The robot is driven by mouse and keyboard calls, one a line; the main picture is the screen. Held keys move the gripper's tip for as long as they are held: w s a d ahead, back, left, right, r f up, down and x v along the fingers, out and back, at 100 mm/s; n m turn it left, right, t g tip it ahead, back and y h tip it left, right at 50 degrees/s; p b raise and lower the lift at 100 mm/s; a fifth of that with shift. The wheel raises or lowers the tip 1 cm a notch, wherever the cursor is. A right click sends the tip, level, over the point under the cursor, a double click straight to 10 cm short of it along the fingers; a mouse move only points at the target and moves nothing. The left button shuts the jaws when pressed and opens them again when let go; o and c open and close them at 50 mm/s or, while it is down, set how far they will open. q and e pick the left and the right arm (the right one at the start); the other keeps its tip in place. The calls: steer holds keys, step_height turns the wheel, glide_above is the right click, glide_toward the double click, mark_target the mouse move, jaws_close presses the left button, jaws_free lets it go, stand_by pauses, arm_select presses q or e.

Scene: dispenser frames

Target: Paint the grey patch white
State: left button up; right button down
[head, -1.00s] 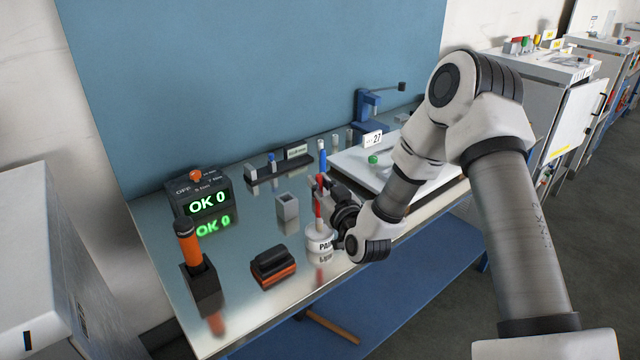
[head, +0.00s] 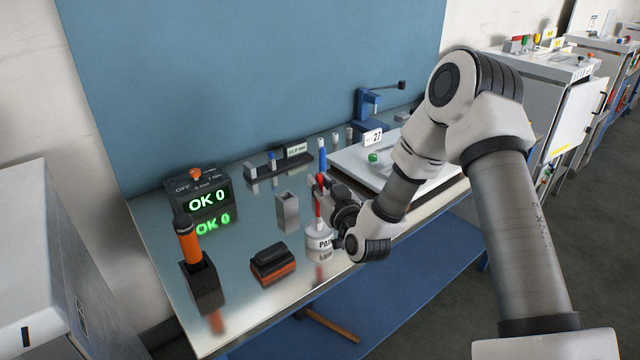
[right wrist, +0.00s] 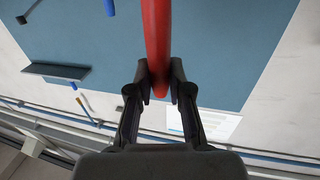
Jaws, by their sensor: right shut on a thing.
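My right gripper (head: 323,191) is shut on the red-handled brush (head: 318,210), which also shows between its fingers in the right wrist view (right wrist: 156,40). The brush stands near upright over the white paint pot (head: 318,241) near the bench's front edge. Its lower end meets the pot's top; its bristles are hidden. A white panel (head: 350,163) lies to the right, partly behind my right arm. I cannot make out the grey patch. My left gripper is not in view.
An orange-handled tool in a black holder (head: 205,286), a black and orange block (head: 272,265) and a grey square cup (head: 287,211) stand left of the pot. A display box (head: 203,200) reads OK 0. A blue clamp stand (head: 367,108) is at the back.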

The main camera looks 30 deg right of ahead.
stand_by(0.6)
step_height(320, 180, up, 7)
steer(key=p, duration=0.5)
stand_by(0.7)
